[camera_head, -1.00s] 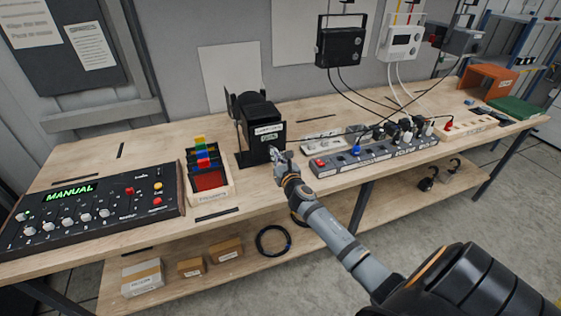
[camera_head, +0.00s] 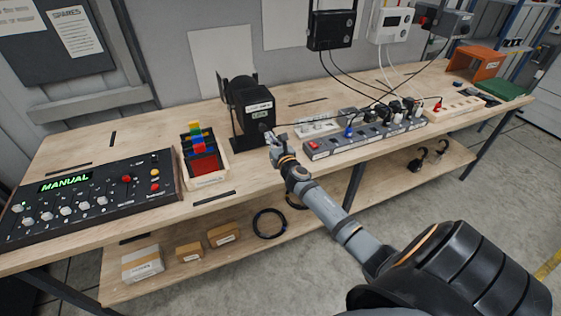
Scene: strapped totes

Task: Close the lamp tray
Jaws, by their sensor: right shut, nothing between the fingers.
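A black lamp housing (camera_head: 239,112) stands upright on the bench, left of the power strips. Its front carries a white label and a small green-lit label. I cannot clearly make out the lamp tray as a separate part, nor how far it sticks out. My right gripper (camera_head: 271,137) is shut and empty, at the lower right of the housing's front. Its fingertips are at or very near the front face; I cannot tell whether they touch. My left gripper is not in view.
A wooden rack with coloured cards (camera_head: 207,178) stands left of the housing. A control panel reading MANUAL (camera_head: 90,205) is further left. A power strip with plugs (camera_head: 365,140) lies close right of my gripper, with cables hanging above. The bench front (camera_head: 255,180) is clear.

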